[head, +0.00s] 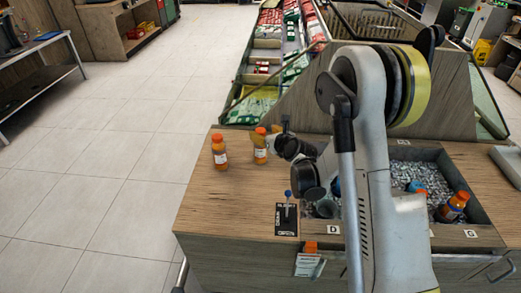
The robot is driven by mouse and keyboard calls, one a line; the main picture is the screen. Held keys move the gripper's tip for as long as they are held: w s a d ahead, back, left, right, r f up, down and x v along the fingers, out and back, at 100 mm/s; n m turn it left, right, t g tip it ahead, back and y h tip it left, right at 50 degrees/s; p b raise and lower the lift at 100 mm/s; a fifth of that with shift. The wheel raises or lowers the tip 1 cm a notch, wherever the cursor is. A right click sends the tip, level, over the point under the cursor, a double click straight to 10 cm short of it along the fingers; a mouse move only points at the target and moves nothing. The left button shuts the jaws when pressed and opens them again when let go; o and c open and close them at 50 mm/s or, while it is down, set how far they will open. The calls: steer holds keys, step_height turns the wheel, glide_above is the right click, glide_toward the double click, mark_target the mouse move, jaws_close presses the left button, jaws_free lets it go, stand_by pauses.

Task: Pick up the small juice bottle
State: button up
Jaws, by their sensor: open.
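Two orange juice bottles with orange caps and white labels stand upright on the wooden counter in the head view. One bottle (219,153) is near the counter's left edge, with clear space around it. The other bottle (260,149) is to its right, right at the end of my gripper (272,143). My gripper is open and reaches leftward, low over the counter. The fingertips are small and partly hidden, so I cannot tell whether they touch or surround this bottle. The two bottles look close in size.
A sunken ice bin (468,186) at the right holds another orange bottle (455,206) and a blue-capped one. A small black sign (286,219) stands near the counter's front. A wooden divider (290,103) rises behind my arm. The counter's left front is clear.

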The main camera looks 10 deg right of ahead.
mark_target(261, 131)
steer(key=x, duration=0.1)
steer(key=b+x, duration=0.1)
steer(key=x, duration=0.1)
steer(key=shift+f, duration=0.3)
steer(key=shift+w+a, duration=0.1)
steer(key=shift+w, duration=0.3)
jaws_close()
steer(key=shift+r, duration=0.1)
